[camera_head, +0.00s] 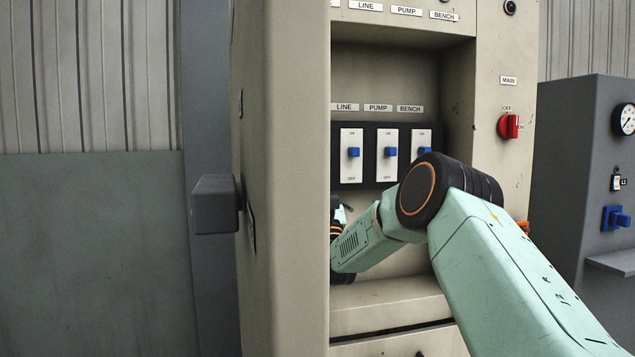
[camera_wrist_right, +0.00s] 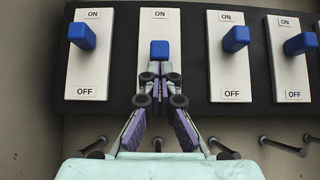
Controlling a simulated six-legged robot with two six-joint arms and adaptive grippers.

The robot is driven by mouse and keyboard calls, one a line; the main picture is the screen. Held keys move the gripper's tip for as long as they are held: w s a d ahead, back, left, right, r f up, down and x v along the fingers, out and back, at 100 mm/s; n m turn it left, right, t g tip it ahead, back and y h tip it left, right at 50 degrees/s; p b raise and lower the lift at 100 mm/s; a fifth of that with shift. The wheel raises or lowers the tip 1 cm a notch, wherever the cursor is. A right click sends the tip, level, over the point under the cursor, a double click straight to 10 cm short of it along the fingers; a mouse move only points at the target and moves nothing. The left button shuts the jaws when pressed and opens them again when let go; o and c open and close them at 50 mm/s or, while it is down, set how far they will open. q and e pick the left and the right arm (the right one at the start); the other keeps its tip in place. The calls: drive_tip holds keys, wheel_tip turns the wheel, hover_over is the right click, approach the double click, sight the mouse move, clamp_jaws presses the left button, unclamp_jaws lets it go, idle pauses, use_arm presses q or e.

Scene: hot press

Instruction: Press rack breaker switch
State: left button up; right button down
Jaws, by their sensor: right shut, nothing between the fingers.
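In the right wrist view a black panel (camera_wrist_right: 196,112) carries a row of white switch plates with blue levers, ON above and OFF below. My right gripper (camera_wrist_right: 159,76) is shut and empty in front of the second plate from the left. Its fingertips are just below that plate's blue lever (camera_wrist_right: 159,50); I cannot tell whether they touch. No RACK label is readable in either view. The head view shows the LINE switch (camera_head: 352,155), PUMP switch (camera_head: 387,155) and BENCH switch (camera_head: 421,140); the rest of the row is hidden by the cabinet door. My left gripper is not in view.
The open cabinet door (camera_head: 285,200) with a dark handle (camera_head: 214,204) hides part of my right arm's front end. A red MAIN knob (camera_head: 508,126) is on the cabinet's right side. A grey unit with a gauge (camera_head: 626,119) stands at the far right.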

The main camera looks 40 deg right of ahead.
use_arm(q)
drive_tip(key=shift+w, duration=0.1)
use_arm(e)
drive_tip(key=shift+w+f, duration=0.1)
drive_tip(key=shift+w, duration=0.1)
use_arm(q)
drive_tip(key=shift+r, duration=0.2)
use_arm(e)
drive_tip(key=shift+s+r, duration=0.1)
drive_tip(key=shift+r, duration=1.55)
